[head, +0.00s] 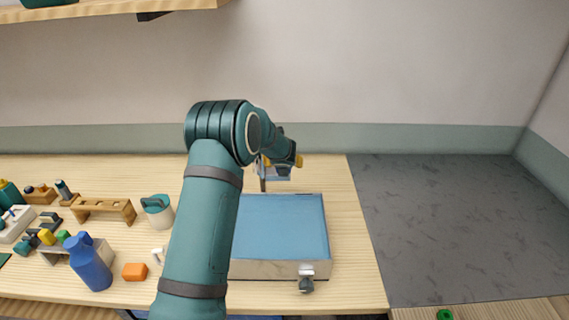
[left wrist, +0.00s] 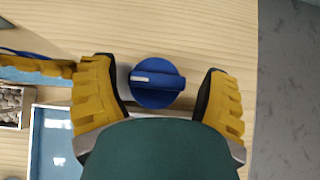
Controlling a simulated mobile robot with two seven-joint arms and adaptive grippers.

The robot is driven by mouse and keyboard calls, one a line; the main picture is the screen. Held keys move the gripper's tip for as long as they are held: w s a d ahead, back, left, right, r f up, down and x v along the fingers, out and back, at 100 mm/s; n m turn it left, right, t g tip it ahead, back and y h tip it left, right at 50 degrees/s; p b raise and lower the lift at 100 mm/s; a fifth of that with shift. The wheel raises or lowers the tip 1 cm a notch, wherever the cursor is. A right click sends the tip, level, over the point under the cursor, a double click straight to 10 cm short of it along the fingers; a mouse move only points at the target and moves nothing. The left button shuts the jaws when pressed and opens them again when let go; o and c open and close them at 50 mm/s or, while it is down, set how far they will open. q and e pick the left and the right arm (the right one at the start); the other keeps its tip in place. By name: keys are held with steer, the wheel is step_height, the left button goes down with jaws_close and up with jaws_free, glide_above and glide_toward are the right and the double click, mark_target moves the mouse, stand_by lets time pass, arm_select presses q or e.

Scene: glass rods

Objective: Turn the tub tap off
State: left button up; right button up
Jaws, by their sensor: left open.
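The tub (head: 270,269) stands on the wooden bench in the head view, with flat blue water (head: 280,226) in it. A thin upright post (head: 262,180) shows at its back edge, partly hidden by my arm. In the left wrist view a round blue knob (left wrist: 157,92) with a white mark, seemingly the tap handle, lies between my fingers. The mark points to the left. My left gripper (head: 284,163) is open behind the tub; its yellow fingers (left wrist: 160,84) stand either side of the knob with gaps showing. My right gripper is out of view.
A grey-fitted outlet (head: 306,280) sticks out of the tub's front. A blue jug (head: 90,264), an orange block (head: 134,271), a lidded cup (head: 158,211) and a wooden rack (head: 103,208) stand to the left. The dark grey surface (head: 450,225) at right is clear.

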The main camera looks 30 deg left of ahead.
arm_select(q)
steer(key=v, duration=0.8)
steer(key=shift+d+f, duration=0.1)
steer(key=shift+f, duration=0.05)
